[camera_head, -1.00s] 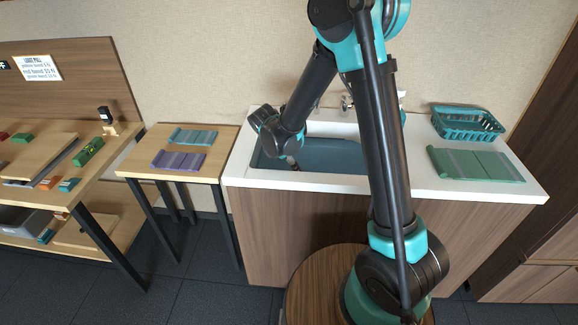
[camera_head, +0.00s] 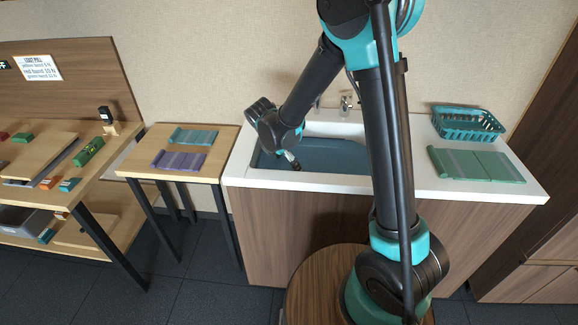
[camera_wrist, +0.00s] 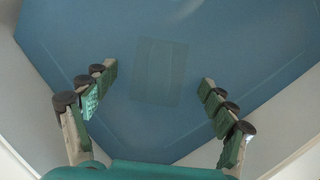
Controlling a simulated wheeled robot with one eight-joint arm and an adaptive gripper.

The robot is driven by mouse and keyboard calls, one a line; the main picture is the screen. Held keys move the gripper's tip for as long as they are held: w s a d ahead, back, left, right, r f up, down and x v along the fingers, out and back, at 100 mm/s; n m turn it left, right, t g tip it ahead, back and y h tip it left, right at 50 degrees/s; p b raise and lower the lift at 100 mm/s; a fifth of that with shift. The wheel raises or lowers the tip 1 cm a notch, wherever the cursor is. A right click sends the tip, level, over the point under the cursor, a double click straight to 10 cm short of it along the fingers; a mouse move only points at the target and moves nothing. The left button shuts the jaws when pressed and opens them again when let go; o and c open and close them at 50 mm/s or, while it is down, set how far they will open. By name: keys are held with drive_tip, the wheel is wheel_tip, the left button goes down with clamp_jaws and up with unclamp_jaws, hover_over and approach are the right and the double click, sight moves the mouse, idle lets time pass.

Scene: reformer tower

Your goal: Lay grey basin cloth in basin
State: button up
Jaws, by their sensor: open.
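The basin (camera_head: 335,156) is a blue-tinted sink set in the white counter; its floor (camera_wrist: 235,60) fills most of the wrist view. A faint rectangle with fold-like lines, apparently the grey basin cloth (camera_wrist: 160,70), lies flat on the basin floor, tinted blue. It is hidden or too faint to make out in the head view. My gripper (camera_head: 293,162) is over the left part of the basin, pointing down. In the wrist view my gripper (camera_wrist: 158,75) is open, its fingers spread on either side of the rectangle, with nothing between them; its height above the floor is unclear.
A faucet (camera_head: 346,104) stands behind the basin. A green cloth (camera_head: 478,165) and a teal basket (camera_head: 468,123) are on the counter's right. A side table at left holds a purple cloth (camera_head: 179,161) and a teal cloth (camera_head: 193,137). Shelving stands farther left.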

drive_tip(key=v, duration=0.9)
drive_tip(key=shift+s+r, duration=0.15)
drive_tip(key=shift+r, duration=0.15)
drive_tip(key=shift+a, duration=0.1)
